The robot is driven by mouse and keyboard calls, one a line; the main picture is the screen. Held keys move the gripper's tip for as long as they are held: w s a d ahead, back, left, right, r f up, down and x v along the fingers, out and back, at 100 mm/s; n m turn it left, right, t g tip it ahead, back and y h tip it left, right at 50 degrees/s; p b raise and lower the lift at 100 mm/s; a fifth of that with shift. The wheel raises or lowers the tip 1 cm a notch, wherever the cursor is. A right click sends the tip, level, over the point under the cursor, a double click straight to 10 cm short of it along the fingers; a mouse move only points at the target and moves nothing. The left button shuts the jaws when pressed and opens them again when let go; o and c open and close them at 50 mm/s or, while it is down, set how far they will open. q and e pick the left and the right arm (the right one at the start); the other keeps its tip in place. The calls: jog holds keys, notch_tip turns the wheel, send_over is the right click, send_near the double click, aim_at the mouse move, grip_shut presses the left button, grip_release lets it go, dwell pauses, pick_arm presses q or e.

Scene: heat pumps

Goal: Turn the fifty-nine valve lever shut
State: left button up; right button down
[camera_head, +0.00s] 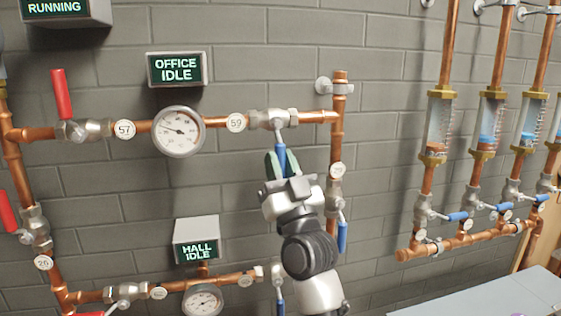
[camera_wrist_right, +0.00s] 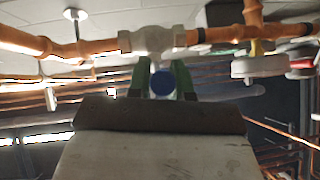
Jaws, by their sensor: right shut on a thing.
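The 59 tag (camera_head: 236,122) hangs on the upper copper pipe, just left of a silver valve body (camera_head: 273,118). The valve's blue lever (camera_head: 281,153) points down, across the pipe's run. My right gripper (camera_head: 275,164) has its green fingers around the lever's lower part and is shut on it. In the right wrist view the lever's blue end (camera_wrist_right: 163,83) shows between the two green fingers, below the valve body (camera_wrist_right: 152,40). The lever's lower end is hidden by the gripper in the head view. My left gripper is not in view.
A red lever (camera_head: 62,94) stands up at the 57 valve. A gauge (camera_head: 179,131) sits between the tags, under the OFFICE IDLE sign (camera_head: 176,69). Another blue lever (camera_head: 342,236) hangs close right of my arm. Flow meters (camera_head: 437,125) and a grey surface (camera_head: 490,300) are at right.

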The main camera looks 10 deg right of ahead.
jog(key=shift+f, duration=0.1)
jog(key=c, duration=1)
grip_release()
jog(key=shift+a, duration=0.1)
jog(key=shift+c, duration=0.2)
jog(key=b+v, duration=0.3)
jog(key=v, duration=0.7)
jog(key=shift+s+f, duration=0.25)
jog(key=shift+s, duration=0.05)
